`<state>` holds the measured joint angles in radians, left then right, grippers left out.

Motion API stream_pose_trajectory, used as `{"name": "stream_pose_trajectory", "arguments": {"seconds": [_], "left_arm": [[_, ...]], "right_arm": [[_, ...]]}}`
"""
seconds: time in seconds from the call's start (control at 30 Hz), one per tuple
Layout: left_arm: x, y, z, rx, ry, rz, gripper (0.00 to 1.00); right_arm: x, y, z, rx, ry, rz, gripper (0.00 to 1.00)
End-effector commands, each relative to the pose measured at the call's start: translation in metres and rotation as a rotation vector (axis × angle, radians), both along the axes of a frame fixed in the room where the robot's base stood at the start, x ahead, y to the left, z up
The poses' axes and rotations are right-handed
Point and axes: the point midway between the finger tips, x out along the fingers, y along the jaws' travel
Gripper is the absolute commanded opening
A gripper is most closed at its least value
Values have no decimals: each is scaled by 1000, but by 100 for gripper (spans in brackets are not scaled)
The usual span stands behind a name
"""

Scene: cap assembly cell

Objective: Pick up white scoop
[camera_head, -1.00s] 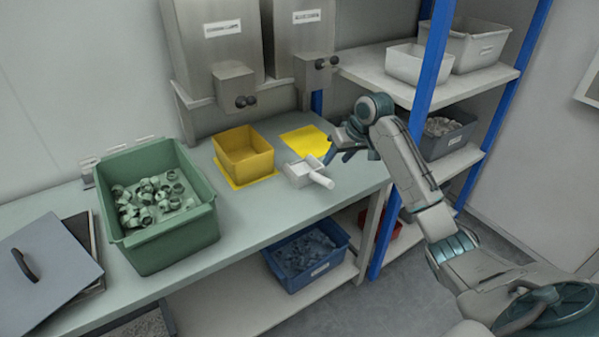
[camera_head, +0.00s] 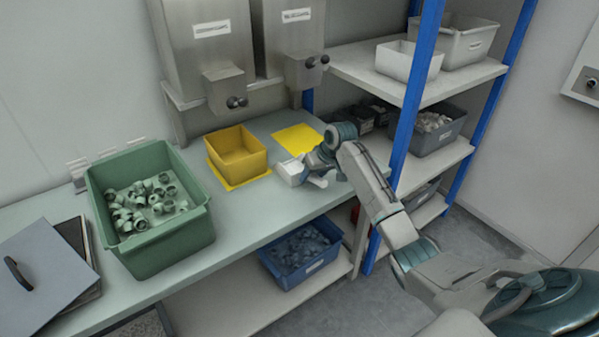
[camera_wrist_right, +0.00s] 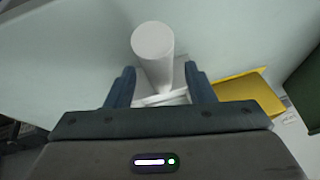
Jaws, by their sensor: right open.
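The white scoop (camera_head: 290,173) lies on the grey-green bench, right of the yellow bin and in front of a flat yellow patch. My right gripper (camera_head: 316,168) is down at the scoop and hides part of it in the head view. In the right wrist view the open fingers of my right gripper (camera_wrist_right: 160,86) stand on either side of the scoop's round white handle (camera_wrist_right: 153,42), with gaps between. The scoop's body is mostly hidden behind the gripper there. My left gripper is not in view.
A yellow bin (camera_head: 236,152) stands close left of the scoop. A green crate (camera_head: 150,250) with pipe fittings is further left. Steel dispensers (camera_head: 207,50) hang behind. A blue shelf post (camera_head: 411,95) rises close beside my right arm. The yellow patch (camera_head: 297,138) is bare.

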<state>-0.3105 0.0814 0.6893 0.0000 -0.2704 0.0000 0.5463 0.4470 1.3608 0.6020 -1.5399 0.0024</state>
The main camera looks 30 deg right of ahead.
Motion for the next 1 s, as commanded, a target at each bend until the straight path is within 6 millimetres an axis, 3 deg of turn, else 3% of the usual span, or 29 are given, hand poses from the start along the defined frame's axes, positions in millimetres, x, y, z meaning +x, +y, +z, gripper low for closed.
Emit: {"name": "stream_pose_trajectory", "arguments": {"seconds": [1.0], "left_arm": [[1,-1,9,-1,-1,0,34]], "right_arm": [[0,0,-5,0,0,1,49]]}}
